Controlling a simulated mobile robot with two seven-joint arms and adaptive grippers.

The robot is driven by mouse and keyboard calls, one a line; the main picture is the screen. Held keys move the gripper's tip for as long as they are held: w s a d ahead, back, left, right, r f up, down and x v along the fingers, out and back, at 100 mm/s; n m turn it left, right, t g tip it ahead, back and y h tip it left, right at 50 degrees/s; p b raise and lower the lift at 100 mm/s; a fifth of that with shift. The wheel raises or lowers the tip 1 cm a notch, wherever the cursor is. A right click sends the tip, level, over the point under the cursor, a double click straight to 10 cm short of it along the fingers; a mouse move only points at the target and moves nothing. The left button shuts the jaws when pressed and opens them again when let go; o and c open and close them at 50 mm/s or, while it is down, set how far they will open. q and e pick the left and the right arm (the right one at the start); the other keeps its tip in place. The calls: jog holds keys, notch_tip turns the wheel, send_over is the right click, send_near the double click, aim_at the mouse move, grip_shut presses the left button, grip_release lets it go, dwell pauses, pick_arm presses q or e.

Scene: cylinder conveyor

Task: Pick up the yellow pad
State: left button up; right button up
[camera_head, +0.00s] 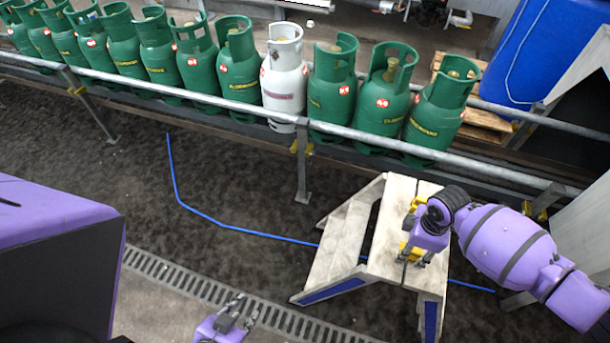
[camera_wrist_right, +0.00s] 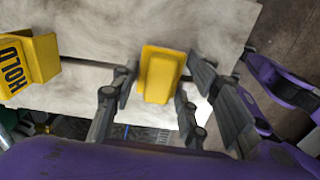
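A yellow pad (camera_wrist_right: 160,75) sits on the pale worn top of a wooden step stand (camera_wrist_right: 95,75). My right gripper (camera_wrist_right: 161,74) is open, with its fingers on either side of the pad and small gaps showing. In the head view, my right gripper (camera_head: 414,252) is over the stand top (camera_head: 384,262), and the pad (camera_head: 413,254) is partly hidden by it. A second yellow block marked HOLD (camera_wrist_right: 32,62) lies to the left in the wrist view. My left gripper (camera_head: 240,314) is low at the bottom of the head view, empty, with its fingers apart.
Green gas cylinders (camera_head: 240,75) and one white cylinder (camera_head: 284,80) stand in a row behind a metal rail (camera_head: 240,106). A blue hose (camera_head: 245,230) crosses the dark floor near a drain grate (camera_head: 180,278). A blue drum (camera_head: 540,50) stands at the back right.

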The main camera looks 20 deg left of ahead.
jog(key=c, duration=0.5)
jog(key=shift+r, duration=0.1)
jog(key=shift+w+r, duration=0.1)
jog(key=shift+r, duration=0.45)
jog(key=a+r, duration=1.1)
jog(key=a, duration=0.3)
jog(key=shift+w+r, duration=0.3)
jog(key=shift+r, duration=0.05)
